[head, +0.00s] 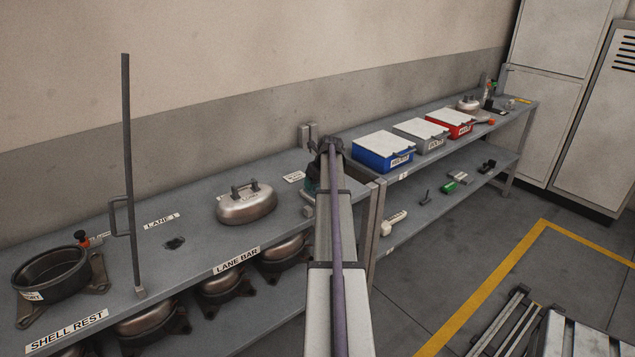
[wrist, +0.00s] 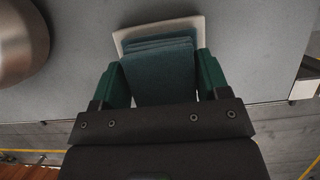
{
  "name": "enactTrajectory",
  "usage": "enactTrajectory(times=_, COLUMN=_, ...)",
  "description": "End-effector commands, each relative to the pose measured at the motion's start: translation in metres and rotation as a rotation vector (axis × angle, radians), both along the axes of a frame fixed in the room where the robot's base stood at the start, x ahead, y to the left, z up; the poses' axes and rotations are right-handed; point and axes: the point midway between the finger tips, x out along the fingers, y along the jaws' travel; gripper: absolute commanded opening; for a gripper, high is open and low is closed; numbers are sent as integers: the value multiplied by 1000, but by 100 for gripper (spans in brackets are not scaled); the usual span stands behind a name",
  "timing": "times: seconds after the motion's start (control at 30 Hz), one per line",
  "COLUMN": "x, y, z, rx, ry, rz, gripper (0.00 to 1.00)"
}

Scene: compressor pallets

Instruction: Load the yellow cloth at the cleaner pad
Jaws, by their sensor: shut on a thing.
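My gripper (wrist: 161,62) has its two green fingers shut on a folded teal cloth (wrist: 160,80), which looks layered. The cloth is over a pale, square-cornered pad (wrist: 135,34) on the grey bench top; I cannot tell whether it touches the pad. In the head view my gripper (head: 310,180) is mostly hidden behind my arm, at the right end of the near bench. No cloth that is clearly yellow shows; a small yellow item (head: 523,100) lies at the far end of the far bench, too small to identify.
A lidded metal shell (head: 247,206) stands left of my gripper. A tall upright bar (head: 130,180) and an open round shell (head: 50,278) are farther left. Blue (head: 383,152), grey (head: 420,135) and red (head: 450,123) boxes line the far bench.

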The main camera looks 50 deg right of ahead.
Motion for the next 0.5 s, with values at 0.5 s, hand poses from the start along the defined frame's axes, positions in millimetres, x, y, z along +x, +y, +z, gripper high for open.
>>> enactTrajectory(times=0.5, x=-1, y=1, z=5, rx=2, ry=3, rz=0, gripper=50)
